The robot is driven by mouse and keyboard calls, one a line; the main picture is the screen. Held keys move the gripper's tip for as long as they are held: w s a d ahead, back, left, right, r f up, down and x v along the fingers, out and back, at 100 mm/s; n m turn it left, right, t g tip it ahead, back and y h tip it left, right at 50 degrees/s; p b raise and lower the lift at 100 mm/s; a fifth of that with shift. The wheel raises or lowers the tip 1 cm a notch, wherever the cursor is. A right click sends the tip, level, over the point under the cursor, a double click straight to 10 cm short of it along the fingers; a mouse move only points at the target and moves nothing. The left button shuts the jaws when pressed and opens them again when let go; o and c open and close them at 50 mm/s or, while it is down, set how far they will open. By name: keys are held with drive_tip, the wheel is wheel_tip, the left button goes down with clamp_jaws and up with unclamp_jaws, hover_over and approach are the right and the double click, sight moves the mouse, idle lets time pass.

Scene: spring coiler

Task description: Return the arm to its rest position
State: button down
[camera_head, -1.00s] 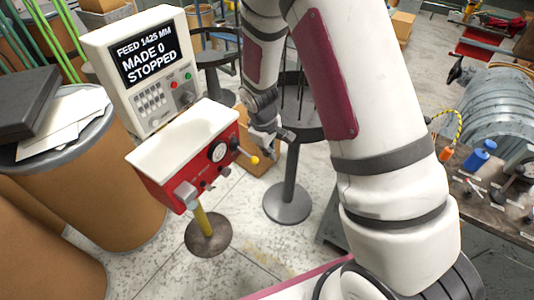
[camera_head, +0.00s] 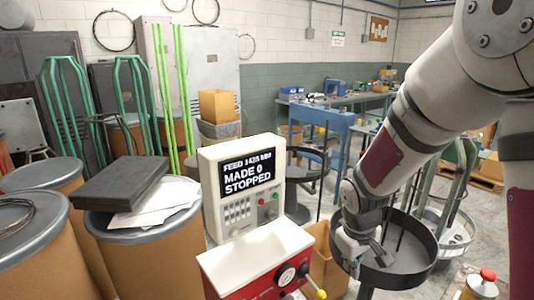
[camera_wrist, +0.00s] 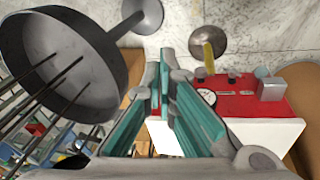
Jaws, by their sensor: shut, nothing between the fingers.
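My arm (camera_head: 432,112) comes in from the upper right of the head view and bends down. My gripper (camera_head: 358,262) hangs to the right of the control box, in front of the round black stand. In the wrist view my gripper (camera_wrist: 164,75) shows its teal finger pads together with nothing held between them. The control box has a screen (camera_head: 248,178) that reads FEED 1425 MM, MADE 0, STOPPED. Its red panel (camera_head: 245,292) shows below, and also at the right of the wrist view (camera_wrist: 240,95).
A round black stand (camera_head: 412,282) with upright rods is close to my gripper; its dish (camera_wrist: 112,45) fills the wrist view's left. Large brown drums (camera_head: 150,258) stand at left, one with a dark case (camera_head: 137,183) on top. A blue workbench (camera_head: 345,122) is farther back.

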drive_tip(key=s+r+m+t, duration=0.25)
drive_tip(key=s+r, duration=0.65)
drive_tip(key=r, duration=0.5)
drive_tip(key=s+a+r+m, duration=0.1)
drive_tip(key=s+r, duration=0.2)
drive_tip(key=s, duration=0.3)
drive_tip(key=s+r+m+y, duration=0.1)
drive_tip(key=s+r, duration=0.2)
drive_tip(key=s, duration=0.4)
drive_tip(key=shift+a+y, duration=0.3)
drive_tip(key=shift+a, duration=0.05)
drive_tip(key=shift+m+t, duration=0.25)
